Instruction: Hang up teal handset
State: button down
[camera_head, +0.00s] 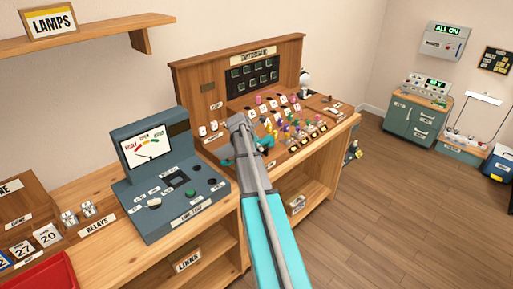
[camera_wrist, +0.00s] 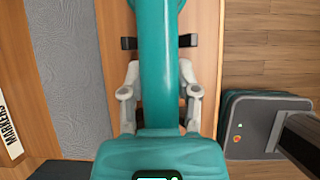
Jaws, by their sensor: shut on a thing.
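In the wrist view a teal handset (camera_wrist: 158,65) runs lengthwise through the picture, with a wide ribbed end at the bottom. The grey fingers of my gripper (camera_wrist: 159,93) are on either side of its narrow grip and are shut on it. In the head view my gripper (camera_head: 240,124) is in front of the switchboard, and a teal part (camera_head: 265,143) shows just right of it. My gripper and arm hide much of the handset there. I cannot tell whether it touches anything below. Two black pieces (camera_wrist: 187,41) show beside the handset in the wrist view.
The wooden switchboard (camera_head: 188,82) holds several coloured plugs. A blue-grey line test unit (camera_head: 140,192) stands to its left on the wooden bench. The wooden floor (camera_head: 420,190) at the right is largely clear. A green cabinet (camera_head: 412,122) stands by the far wall.

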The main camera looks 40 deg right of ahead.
jog(key=shift+f+b, duration=1.1)
dwell(0.4)
jog(key=shift+c, duration=1.3)
grip_release()
jog(key=shift+o, duration=1.2)
jog(key=shift+r, duration=0.1)
jog(key=shift+r+p, duration=3.7)
jog(key=shift+p, duration=0.05)
